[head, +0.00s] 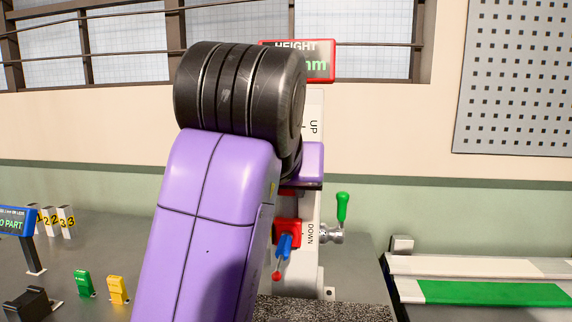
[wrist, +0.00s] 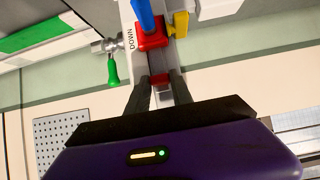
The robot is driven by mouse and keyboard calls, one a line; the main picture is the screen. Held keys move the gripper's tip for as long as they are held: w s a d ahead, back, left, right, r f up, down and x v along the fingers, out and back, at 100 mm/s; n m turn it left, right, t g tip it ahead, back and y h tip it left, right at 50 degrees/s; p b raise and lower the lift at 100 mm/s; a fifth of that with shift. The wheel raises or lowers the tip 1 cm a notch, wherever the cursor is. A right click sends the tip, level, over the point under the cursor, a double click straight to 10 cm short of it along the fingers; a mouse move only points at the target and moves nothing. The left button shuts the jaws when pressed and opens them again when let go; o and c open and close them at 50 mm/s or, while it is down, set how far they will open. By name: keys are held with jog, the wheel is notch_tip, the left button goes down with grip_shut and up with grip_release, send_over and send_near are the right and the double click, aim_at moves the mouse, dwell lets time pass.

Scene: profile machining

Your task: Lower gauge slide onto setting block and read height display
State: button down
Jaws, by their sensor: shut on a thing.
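The gauge's pale column (head: 313,110) carries the words UP and DOWN. Its red slide block (head: 287,232) sits beside DOWN, with a blue part (head: 285,246) ending in a small red ball tip (head: 276,276). The slide block also shows in the wrist view (wrist: 151,40). My gripper (wrist: 163,82) is shut on a small red piece (wrist: 160,79) on the column near the slide block; in the head view my arm mostly hides the gripper. The red-framed height display (head: 322,62) shows HEIGHT and green "mm"; my arm hides its digits. I cannot make out a setting block under the tip.
A green-handled lever (head: 342,208) sticks out right of the column. A speckled plate (head: 335,309) lies at the column's foot. Green (head: 84,283) and yellow (head: 117,289) blocks, a black block (head: 32,303) and a blue-framed sign (head: 15,221) stand left. A green-and-white tray (head: 490,293) is right.

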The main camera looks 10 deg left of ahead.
aim_at(286, 234)
jog(key=shift+f, duration=4.05)
dwell(4.0)
